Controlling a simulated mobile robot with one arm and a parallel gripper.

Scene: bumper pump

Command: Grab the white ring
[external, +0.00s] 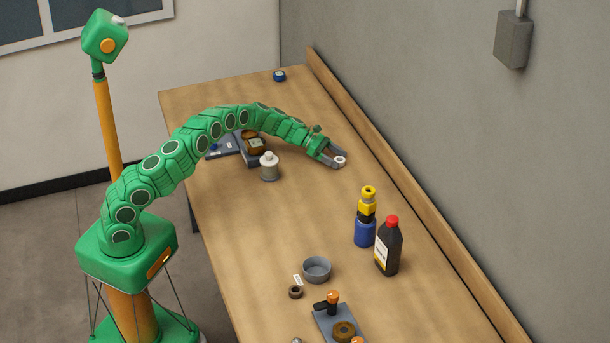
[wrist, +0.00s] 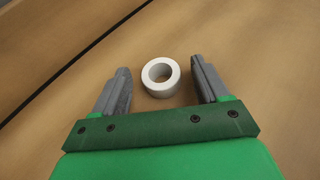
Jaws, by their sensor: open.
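The white ring (wrist: 148,84) lies flat on the wooden table, its hole facing up. In the wrist view it sits between and slightly beyond the tips of my gripper (wrist: 163,80), with bare table showing on both sides of it. My gripper is open, its two grey fingers apart and empty. In the external view the white ring (external: 340,160) shows at the end of my gripper (external: 338,160), near the table's far right side. I cannot tell from these views how high the fingertips are above the table.
A white-capped bottle (external: 269,167) stands left of my gripper. A yellow and blue bottle (external: 365,218), a dark red-capped bottle (external: 388,246) and a grey bowl (external: 316,269) stand nearer the camera. A wooden rail (external: 400,195) runs along the wall. The table around the ring is clear.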

